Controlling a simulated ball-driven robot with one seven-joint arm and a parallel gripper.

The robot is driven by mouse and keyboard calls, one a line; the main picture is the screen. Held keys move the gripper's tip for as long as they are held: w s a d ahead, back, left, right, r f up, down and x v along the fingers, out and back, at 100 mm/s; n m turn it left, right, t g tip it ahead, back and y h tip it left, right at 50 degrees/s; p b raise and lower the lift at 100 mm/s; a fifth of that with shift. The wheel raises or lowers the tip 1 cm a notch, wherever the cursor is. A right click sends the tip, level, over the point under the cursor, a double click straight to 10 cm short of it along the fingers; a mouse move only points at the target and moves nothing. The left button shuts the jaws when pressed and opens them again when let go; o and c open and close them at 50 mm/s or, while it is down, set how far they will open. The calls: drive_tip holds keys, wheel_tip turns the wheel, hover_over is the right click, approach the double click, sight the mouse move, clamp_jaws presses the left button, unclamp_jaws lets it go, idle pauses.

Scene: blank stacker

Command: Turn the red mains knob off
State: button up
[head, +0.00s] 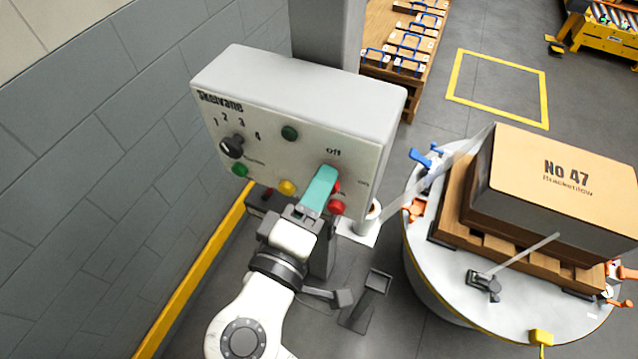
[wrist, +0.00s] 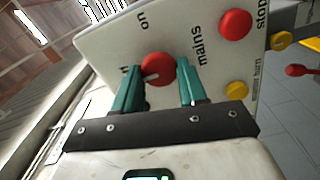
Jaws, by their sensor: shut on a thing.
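The red mains knob (wrist: 158,69) sits on the front of a pale control box (head: 300,88), with "mains" lettered beside it in the wrist view. A white mark shows on the knob's face. My gripper (wrist: 160,85) has its teal fingers on either side of the knob and is shut on it. In the head view my gripper (head: 322,185) reaches up to the box's right part, below the word "Off", and hides most of the knob. Which label the knob's mark points to, I cannot tell.
A red stop button (wrist: 235,25) and a yellow button (wrist: 236,90) are near the knob. A black selector knob (head: 231,147) is at the panel's left. A round table (head: 430,265) with a large carton (head: 560,190) stands to the right. A grey wall (head: 90,150) is at left.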

drive_tip(key=shift+a, duration=0.1)
idle(0.3)
drive_tip(key=o, duration=1.1)
drive_tip(key=shift+c, duration=0.2)
drive_tip(key=shift+s, duration=0.1)
drive_tip(key=b+v, duration=0.2)
drive_tip(key=v, duration=0.8)
drive_tip(key=shift+s+b, duration=0.3)
drive_tip(key=shift+a, duration=0.1)
